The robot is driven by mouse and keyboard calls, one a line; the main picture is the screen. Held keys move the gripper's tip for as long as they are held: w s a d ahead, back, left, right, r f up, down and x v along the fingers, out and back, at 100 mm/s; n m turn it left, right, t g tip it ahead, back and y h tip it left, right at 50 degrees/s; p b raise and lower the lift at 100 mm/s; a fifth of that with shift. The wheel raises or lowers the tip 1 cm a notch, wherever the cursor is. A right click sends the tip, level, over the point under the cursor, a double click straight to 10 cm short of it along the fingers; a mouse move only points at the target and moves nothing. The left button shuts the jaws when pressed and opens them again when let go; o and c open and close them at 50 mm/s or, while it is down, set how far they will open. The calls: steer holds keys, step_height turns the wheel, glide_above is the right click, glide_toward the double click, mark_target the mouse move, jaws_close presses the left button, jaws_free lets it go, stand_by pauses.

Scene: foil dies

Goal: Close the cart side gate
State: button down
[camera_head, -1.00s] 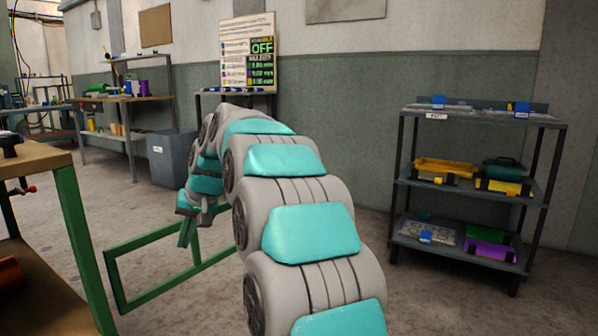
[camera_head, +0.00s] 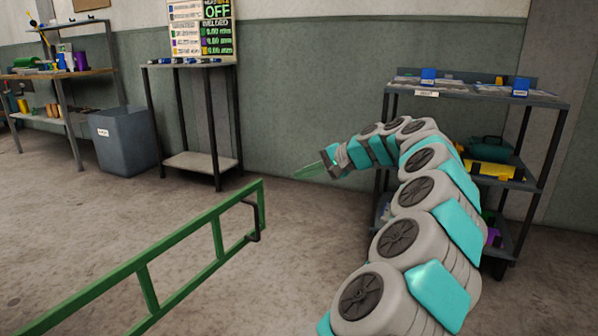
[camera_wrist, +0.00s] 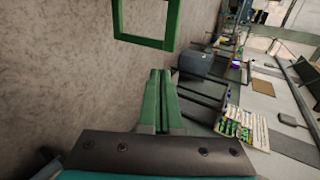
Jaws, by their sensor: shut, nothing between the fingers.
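The cart side gate (camera_head: 188,245), a green rectangular metal frame with upright bars, reaches from the bottom left towards the middle of the head view. A dark handle (camera_head: 254,222) is fixed at its far end. My gripper (camera_head: 300,173) is to the right of that end and apart from it, pointing left. Its green fingers are shut with nothing between them. In the wrist view the shut fingers (camera_wrist: 159,74) show in the middle, and part of the gate (camera_wrist: 146,41) is at the top, beyond the tips. The cart body is out of view.
A grey shelf rack (camera_head: 470,92) with bins stands on the right, behind my arm. A tall stand (camera_head: 190,66), a grey bin (camera_head: 122,142) and a workbench (camera_head: 58,75) are along the back wall. The floor between the gate and the wall is clear.

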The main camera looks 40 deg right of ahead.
steer(key=w+r+x, duration=0.1)
steer(key=x, duration=1)
steer(key=shift+r+b, duration=0.35)
steer(key=shift+r, duration=0.1)
steer(key=shift+a, duration=0.1)
